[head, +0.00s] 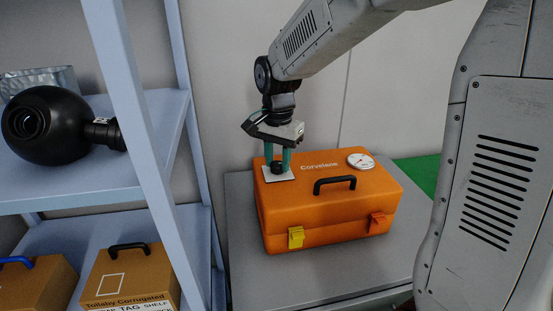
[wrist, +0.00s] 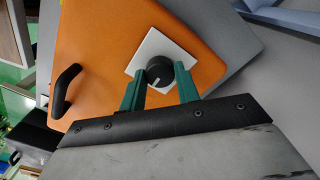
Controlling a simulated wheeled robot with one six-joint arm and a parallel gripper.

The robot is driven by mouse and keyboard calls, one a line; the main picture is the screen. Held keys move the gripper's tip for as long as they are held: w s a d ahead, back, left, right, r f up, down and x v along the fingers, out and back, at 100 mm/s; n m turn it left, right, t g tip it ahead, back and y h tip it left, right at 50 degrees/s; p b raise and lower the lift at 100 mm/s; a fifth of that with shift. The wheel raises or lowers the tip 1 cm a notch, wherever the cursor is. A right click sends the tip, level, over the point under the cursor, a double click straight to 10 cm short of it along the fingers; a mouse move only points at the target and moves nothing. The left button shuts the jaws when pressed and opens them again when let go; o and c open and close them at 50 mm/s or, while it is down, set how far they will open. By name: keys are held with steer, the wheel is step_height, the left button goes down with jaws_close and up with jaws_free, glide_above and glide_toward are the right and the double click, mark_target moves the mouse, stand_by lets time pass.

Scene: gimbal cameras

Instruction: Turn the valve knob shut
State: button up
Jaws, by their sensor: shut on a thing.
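The valve knob (wrist: 160,71) is a round black knob with a pale pointer line, on a white square plate (wrist: 150,46). The plate lies on the top left of an orange case (head: 327,216) marked "Corvelane". In the head view the knob (head: 277,167) is small and partly hidden by the fingers. My gripper (wrist: 160,88) comes down from above with its two green fingers on either side of the knob, shut on it. In the head view my gripper (head: 277,162) stands over the plate. The pointer's exact setting is hard to read.
A blue shelf (head: 151,165) with a black round device (head: 47,126) stands left.

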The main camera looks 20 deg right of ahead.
mark_target(278, 163)
steer(key=n, duration=0.3)
steer(key=shift+n, duration=0.4)
steer(key=n, duration=0.4)
steer(key=shift+n, duration=0.3)
steer(key=n, duration=0.4)
steer(key=shift+n, duration=2.4)
steer(key=o, duration=1)
step_height(278, 163, up, 8)
steer(key=shift+f, duration=0.1)
